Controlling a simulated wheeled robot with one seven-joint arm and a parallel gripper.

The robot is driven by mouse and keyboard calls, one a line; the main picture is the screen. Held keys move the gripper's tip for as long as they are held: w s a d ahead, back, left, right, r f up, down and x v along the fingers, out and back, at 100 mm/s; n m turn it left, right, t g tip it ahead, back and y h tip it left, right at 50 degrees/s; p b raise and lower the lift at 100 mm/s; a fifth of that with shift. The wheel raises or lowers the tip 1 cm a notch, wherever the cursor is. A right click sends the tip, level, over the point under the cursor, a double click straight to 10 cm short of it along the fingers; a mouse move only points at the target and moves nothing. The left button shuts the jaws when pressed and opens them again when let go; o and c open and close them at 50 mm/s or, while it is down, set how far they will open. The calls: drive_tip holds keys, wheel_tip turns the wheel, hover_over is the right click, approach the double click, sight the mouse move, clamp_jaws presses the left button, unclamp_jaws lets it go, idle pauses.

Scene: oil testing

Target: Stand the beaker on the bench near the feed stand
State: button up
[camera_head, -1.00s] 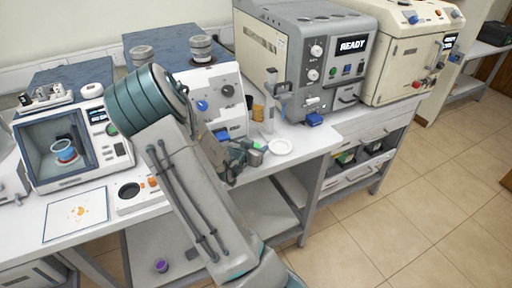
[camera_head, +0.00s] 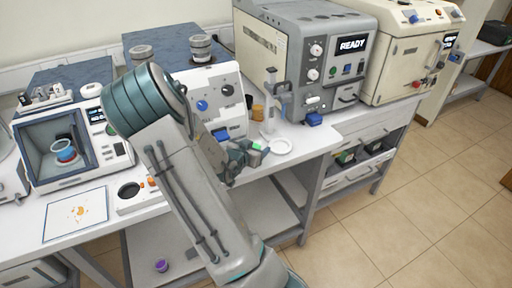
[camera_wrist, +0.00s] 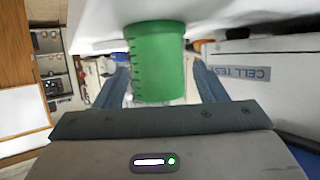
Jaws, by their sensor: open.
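The green beaker (camera_wrist: 158,62) with dark graduation marks shows in the wrist view between the two fingers of my gripper (camera_wrist: 160,85). The fingers are apart, with a gap on each side of it. White bench surface lies right by its wide end; I cannot tell for sure whether they touch. In the head view only a small green part of the beaker (camera_head: 259,146) shows at my gripper (camera_head: 250,152), near the bench's front edge. The upright feed stand (camera_head: 270,106) is just behind it.
A white round dish (camera_head: 281,146) lies close to the right of my gripper. A grey machine reading READY (camera_head: 352,45) stands behind right, with a blue item (camera_head: 314,119) in front of it. An amber container (camera_head: 257,112) stands by the feed stand. The bench's right front corner is bare.

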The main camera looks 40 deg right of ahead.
drive_tip(key=v, duration=1.1)
drive_tip(key=shift+a, duration=0.2)
idle(0.9)
